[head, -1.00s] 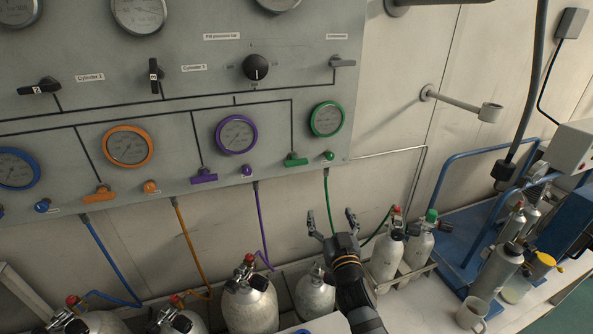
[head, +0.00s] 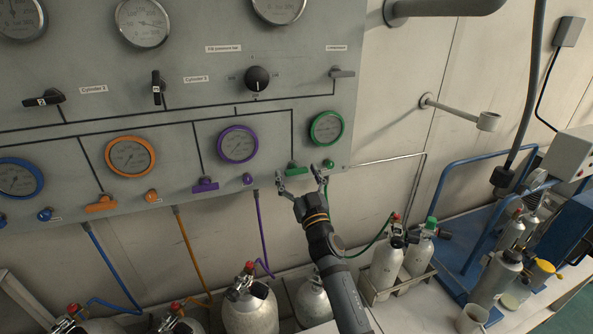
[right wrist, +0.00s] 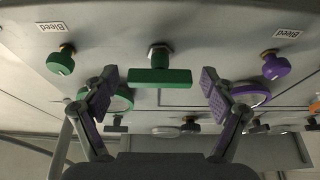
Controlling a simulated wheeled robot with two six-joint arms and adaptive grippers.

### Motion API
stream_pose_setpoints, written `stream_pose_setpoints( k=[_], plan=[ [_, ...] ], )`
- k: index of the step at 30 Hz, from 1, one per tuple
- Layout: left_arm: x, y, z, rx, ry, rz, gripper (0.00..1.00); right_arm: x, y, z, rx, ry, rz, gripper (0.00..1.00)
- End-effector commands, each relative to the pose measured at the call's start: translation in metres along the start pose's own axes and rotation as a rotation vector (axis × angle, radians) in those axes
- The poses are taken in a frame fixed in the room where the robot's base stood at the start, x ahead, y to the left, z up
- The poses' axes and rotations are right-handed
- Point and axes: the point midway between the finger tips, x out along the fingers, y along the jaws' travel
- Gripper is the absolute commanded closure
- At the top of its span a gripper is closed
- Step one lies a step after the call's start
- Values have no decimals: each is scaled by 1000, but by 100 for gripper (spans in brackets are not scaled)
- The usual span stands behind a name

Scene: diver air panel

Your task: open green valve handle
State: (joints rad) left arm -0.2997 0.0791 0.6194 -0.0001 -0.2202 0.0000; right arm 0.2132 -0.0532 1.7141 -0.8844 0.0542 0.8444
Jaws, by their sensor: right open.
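The green valve handle (head: 297,169) is a flat green bar on the grey panel, below the green-rimmed gauge (head: 327,128). In the right wrist view the handle (right wrist: 160,76) lies crosswise, centred in the gap between the fingers. My right gripper (head: 301,182) is open and empty, just below and in front of the handle. In the right wrist view its fingers (right wrist: 158,92) stand on either side, apart from the handle. My left gripper is in neither view.
A green bleed knob (head: 328,164) sits right of the handle; a purple handle (head: 205,186) and purple knob (head: 247,179) are to the left. A green hose (head: 371,245) runs down to the cylinders. Grey cylinders (head: 249,309) stand below the panel.

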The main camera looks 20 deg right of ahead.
Motion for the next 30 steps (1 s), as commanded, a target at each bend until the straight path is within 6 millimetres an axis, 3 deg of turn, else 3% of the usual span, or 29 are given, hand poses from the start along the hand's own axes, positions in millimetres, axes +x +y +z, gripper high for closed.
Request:
stream_pose_setpoints(
  k=[11, 23, 30],
  plan=[
    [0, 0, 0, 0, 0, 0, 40, 8, 0, 0, 1, -1, 0, 16],
    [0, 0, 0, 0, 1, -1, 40, 8, 0, 0, 1, -1, 0, 70],
    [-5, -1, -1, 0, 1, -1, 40, 8, 0, -1, -21, -1, -9, 70]
  ],
)
